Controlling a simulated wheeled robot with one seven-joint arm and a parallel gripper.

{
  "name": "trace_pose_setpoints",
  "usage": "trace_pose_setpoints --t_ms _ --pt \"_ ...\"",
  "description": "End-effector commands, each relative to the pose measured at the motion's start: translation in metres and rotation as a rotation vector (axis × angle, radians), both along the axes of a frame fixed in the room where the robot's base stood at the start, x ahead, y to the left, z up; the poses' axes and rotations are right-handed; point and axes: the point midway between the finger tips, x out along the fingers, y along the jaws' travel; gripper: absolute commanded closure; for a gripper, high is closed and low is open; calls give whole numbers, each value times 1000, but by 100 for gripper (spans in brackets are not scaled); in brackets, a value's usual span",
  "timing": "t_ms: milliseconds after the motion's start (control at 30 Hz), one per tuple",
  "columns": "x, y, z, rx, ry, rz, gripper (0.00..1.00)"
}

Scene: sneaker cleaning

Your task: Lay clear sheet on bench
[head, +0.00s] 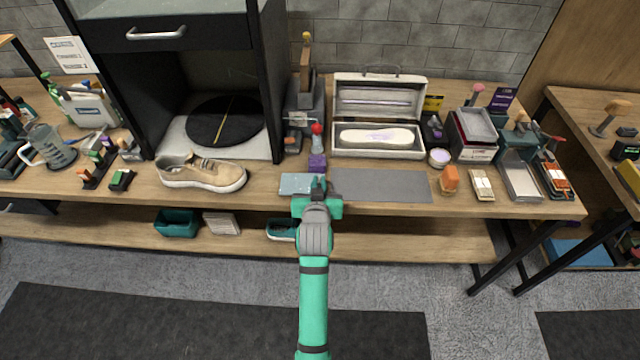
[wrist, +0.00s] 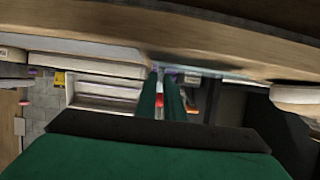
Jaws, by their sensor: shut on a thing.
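The clear sheet (head: 295,184) is a pale bluish, see-through rectangle at the front edge of the wooden bench (head: 265,193), left of the grey mat. My gripper (head: 318,186) is at the sheet's right end, shut on it. The sheet looks flat and level. I cannot tell whether its whole underside touches the bench.
A grey mat (head: 385,186) lies right of my gripper. A beige sneaker (head: 203,174) stands to the left. A purple block (head: 317,162) is just behind. A shelf (head: 390,236) runs below.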

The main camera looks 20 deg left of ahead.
Motion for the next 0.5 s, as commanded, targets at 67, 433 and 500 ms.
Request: trace_pose_setpoints --t_ms 67,433,500 --pt "0 0 -7 0 1 0 100" --pt "0 2 -11 0 0 2 100" --pt "0 1 -12 0 0 1 89"
